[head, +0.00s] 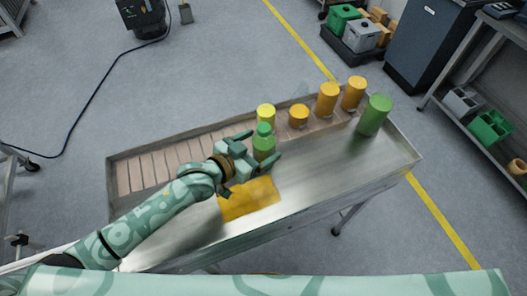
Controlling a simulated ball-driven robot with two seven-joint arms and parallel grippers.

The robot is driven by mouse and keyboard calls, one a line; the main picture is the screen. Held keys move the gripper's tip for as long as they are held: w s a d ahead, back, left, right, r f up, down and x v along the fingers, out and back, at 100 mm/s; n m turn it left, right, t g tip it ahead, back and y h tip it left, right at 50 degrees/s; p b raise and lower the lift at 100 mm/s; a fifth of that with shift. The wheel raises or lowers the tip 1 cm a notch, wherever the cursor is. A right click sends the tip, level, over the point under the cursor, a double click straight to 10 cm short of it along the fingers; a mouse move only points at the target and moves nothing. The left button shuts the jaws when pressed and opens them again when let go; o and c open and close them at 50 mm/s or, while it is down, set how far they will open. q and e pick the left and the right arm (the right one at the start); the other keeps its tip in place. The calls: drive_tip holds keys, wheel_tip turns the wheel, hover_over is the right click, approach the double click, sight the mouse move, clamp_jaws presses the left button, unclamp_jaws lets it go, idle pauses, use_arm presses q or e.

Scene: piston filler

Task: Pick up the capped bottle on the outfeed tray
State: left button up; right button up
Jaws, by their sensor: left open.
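The capped bottle (264,143), green with a darker green cap, stands upright on the metal outfeed tray (335,172). My left gripper (261,149) reaches it from the lower left, its fingers open. One finger is on the bottle's far left side and the other at its near right side, so the bottle appears between them. I cannot tell whether either finger touches it. The bottle's lower part is partly hidden by the gripper. My right gripper is out of view.
A yellow cylinder (266,112) stands close behind the bottle. A short orange one (299,116), two taller orange ones (327,99) (353,93) and a green one (374,115) stand to the right. A flat yellow patch (248,198) lies in front. The tray's right front is clear.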

use_arm(q)
drive_tip(key=b+x, duration=0.1)
drive_tip(key=x, duration=0.3)
drive_tip(key=shift+w+d, duration=0.1)
drive_tip(key=shift+c, duration=0.3)
drive_tip(key=c, duration=1)
drive_tip(key=shift+r, duration=0.1)
drive_tip(key=c, duration=0.3)
